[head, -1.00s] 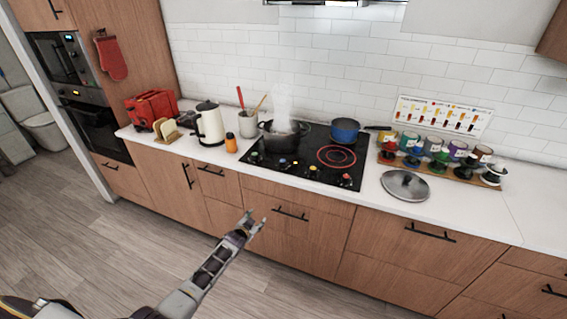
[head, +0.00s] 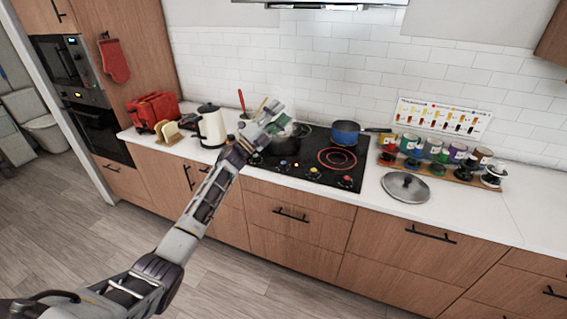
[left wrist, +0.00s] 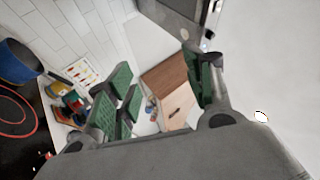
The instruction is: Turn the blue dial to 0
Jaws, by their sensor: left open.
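The black cooktop (head: 311,146) has a row of small coloured dials along its front edge. The blue dial (head: 283,164) appears to be one near the left of that row, but it is too small to read its setting. The blue dial cannot be made out in that view. My right gripper is not in view.
A blue pan (head: 345,134) sits at the back right, behind a glowing red ring (head: 337,159). A lid (head: 405,186) lies right of the cooktop. A kettle (head: 212,127) stands left.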

